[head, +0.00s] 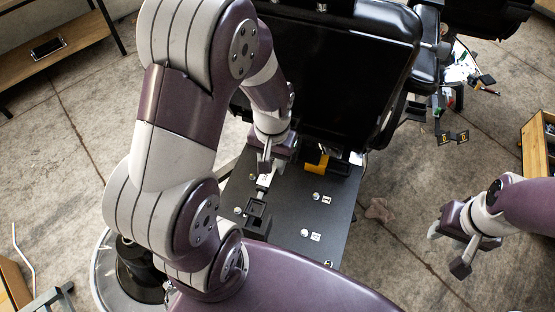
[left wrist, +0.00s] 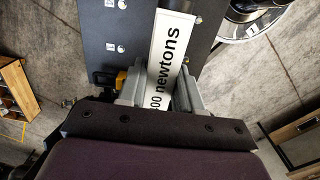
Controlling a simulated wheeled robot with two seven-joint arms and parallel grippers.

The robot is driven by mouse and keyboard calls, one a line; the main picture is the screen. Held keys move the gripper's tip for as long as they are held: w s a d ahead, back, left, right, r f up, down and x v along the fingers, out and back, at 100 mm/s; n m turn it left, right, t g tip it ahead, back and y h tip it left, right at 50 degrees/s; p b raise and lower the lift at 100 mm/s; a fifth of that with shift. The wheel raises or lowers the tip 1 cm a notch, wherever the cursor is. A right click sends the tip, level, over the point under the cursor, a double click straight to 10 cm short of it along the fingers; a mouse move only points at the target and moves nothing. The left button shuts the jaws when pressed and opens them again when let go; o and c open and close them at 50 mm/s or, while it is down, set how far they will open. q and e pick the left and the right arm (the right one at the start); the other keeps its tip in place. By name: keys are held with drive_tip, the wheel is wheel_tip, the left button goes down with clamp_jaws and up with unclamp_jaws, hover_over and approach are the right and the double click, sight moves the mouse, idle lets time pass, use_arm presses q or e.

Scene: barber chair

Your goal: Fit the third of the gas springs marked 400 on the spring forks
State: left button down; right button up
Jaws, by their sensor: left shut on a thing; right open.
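My left gripper (head: 268,166) reaches down over the dark plate in front of the chair, at its left part. In the left wrist view its fingers (left wrist: 160,95) are shut on a gas spring with a white label (left wrist: 165,55) reading "00 newtons", the first digit partly cut off. In the head view only a small white bit of the spring (head: 264,180) shows below the fingers. The dark plate (head: 280,212) carries small silver studs (head: 316,196) with white number tags; I cannot tell which are spring forks. My right gripper (head: 452,246) is open and empty, out to the right.
A black bracket (head: 257,217) stands on the plate below the left gripper. A yellow piece (head: 317,162) sits near the plate's back edge. The black chair (head: 335,70) rises behind. A wooden shelf (head: 60,50) stands at the far left and a wooden cabinet (head: 536,150) at the right.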

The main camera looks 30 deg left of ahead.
use_arm(q)
drive_tip(key=shift+w+a, duration=0.2)
drive_tip(key=shift+a, duration=0.05)
drive_tip(key=shift+s+r, duration=0.1)
drive_tip(key=shift+s, duration=0.05)
drive_tip(key=shift+s+d+f+b, duration=0.15)
drive_tip(key=shift+f+b, duration=0.1)
drive_tip(key=shift+f, duration=0.1)
drive_tip(key=shift+s+d+f+b, duration=0.15)
drive_tip(key=shift+f+b, duration=0.05)
drive_tip(key=shift+f, duration=0.15)
wheel_tip(320, 180, down, 4)
drive_tip(key=b, duration=0.3)
drive_tip(key=shift+w+a+f, duration=0.1)
drive_tip(key=shift+w+f, duration=0.05)
drive_tip(key=shift+f, duration=0.1)
drive_tip(key=shift+w, duration=0.1)
